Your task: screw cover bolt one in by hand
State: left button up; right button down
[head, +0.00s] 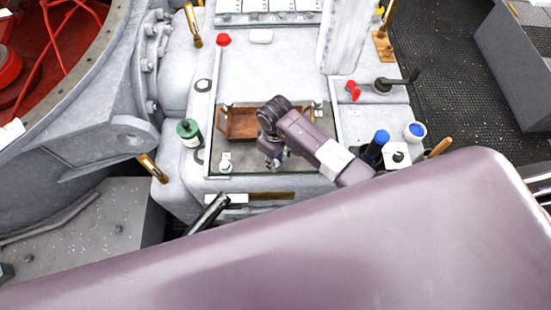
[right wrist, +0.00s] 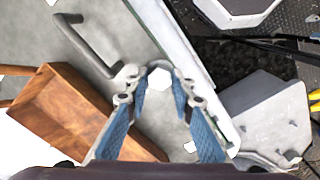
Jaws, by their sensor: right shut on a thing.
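My right gripper (head: 274,160) reaches over the front part of the grey rectangular cover area (head: 250,168) in the head view. In the right wrist view, the blue-padded fingers of this gripper (right wrist: 158,84) are closed around a pale hexagonal bolt head (right wrist: 158,78). The bolt's shank and the hole under it are hidden. A grey bar handle (right wrist: 88,48) stands on the grey surface beside it. A small pale upright fitting (head: 225,163) stands at the cover's front left corner. My left gripper does not show.
A brown wooden tray (head: 243,122) lies close behind the right gripper and beside it in the wrist view (right wrist: 60,112). A green jar (head: 189,132) stands left. My purple arm link hides the foreground.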

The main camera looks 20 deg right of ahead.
jog(key=shift+w+r, duration=0.3)
jog(key=shift+w, duration=0.05)
jog(key=c, duration=2)
grip_release()
jog(key=o, duration=0.3)
jog(key=shift+s+f, duration=0.15)
jog(key=shift+s, duration=0.1)
jog(key=shift+o, duration=0.2)
notch_tip(320, 180, up, 12)
